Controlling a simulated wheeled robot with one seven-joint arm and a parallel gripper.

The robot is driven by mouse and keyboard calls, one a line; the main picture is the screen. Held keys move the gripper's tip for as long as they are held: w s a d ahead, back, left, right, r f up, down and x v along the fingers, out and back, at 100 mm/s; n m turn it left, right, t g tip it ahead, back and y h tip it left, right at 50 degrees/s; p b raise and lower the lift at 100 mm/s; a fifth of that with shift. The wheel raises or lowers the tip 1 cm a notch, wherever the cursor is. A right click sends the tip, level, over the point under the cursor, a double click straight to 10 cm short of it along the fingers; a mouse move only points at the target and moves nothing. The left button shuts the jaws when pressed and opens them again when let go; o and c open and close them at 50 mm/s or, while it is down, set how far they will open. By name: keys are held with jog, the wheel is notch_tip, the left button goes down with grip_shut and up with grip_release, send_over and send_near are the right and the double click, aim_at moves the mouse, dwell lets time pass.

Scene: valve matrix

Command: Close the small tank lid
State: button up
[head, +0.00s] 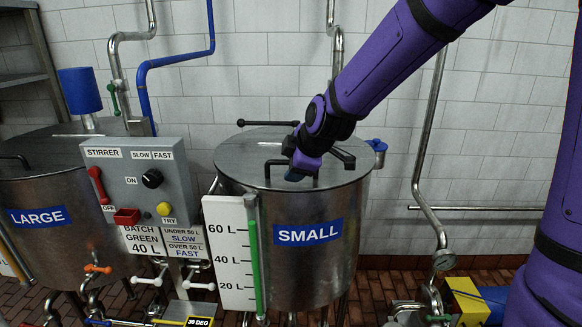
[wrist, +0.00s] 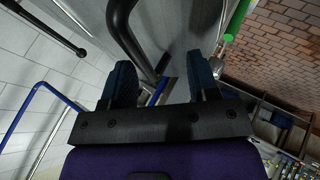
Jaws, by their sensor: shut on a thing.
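The small tank (head: 305,235) is a steel cylinder with a blue SMALL label, right of centre in the head view. Its grey lid (head: 240,160) looks flat across the top; I cannot tell whether its rim is fully seated. My gripper (head: 300,172) is over the front middle of the lid, shut on the dark lid handle (head: 275,165). In the wrist view, the dark curved handle (wrist: 128,35) runs down between the two fingers of my gripper (wrist: 163,85). My gripper hides part of the handle.
A control box (head: 140,180) with a red lever stands left of the small tank, in front of the large tank (head: 50,235). A level gauge with a green tube (head: 254,255) is on the small tank's front. Pipes run along the tiled wall behind.

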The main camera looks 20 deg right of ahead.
jog(key=v, duration=0.9)
jog(key=shift+s+r, duration=0.15)
jog(key=s+d+r+m+h, duration=0.1)
jog(key=s+d+m, duration=0.2)
jog(key=s+m, duration=0.2)
jog(key=s+d+r+m+g, duration=0.1)
jog(key=s+d+m, duration=0.3)
jog(key=s, duration=0.6)
jog(key=s+d+r+m+g+h, duration=0.1)
jog(key=s+d+m, duration=0.3)
jog(key=s+m, duration=0.2)
jog(key=s, duration=0.2)
jog(key=shift+s+r+m+h, duration=0.15)
jog(key=shift+s+m+h, duration=0.15)
jog(key=shift+s+m, duration=0.1)
